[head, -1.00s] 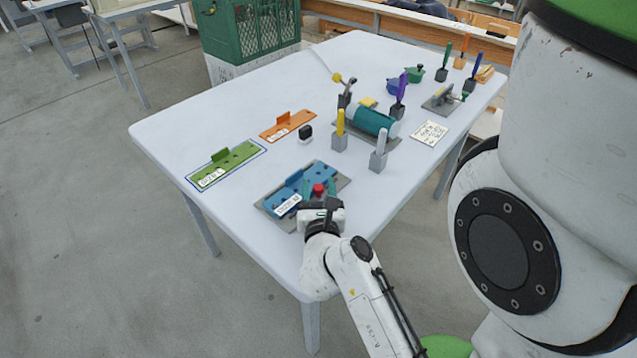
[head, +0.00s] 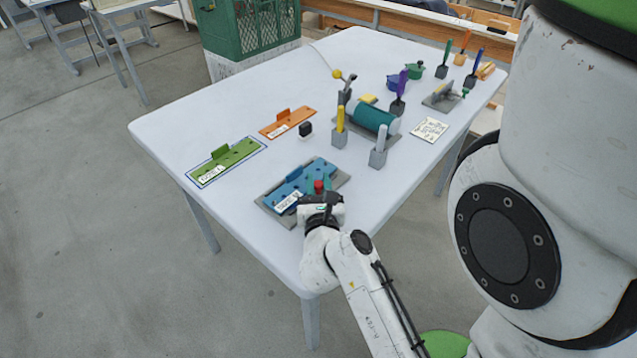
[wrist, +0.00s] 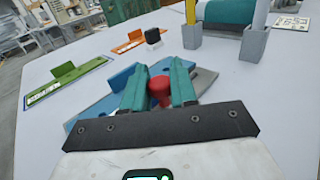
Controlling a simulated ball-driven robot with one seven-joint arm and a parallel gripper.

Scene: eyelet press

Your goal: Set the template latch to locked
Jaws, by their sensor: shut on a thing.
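The blue template (head: 305,180) lies on a grey base plate (head: 266,208) near the front edge of the table. A red knob (head: 319,186), the part of the latch that I can see, stands at the template's right side. My gripper (head: 322,190) is shut on the red knob. In the wrist view the knob (wrist: 160,91) sits between the two teal fingers (wrist: 160,86). The fingers and palm hide the lower part of the latch, so I cannot tell its setting.
A green template (head: 228,160) and an orange template (head: 288,123) lie further back at left. A black block (head: 305,131), a teal roller press (head: 374,119) and grey holders (head: 378,158) with coloured handles stand behind. The table's left front is clear.

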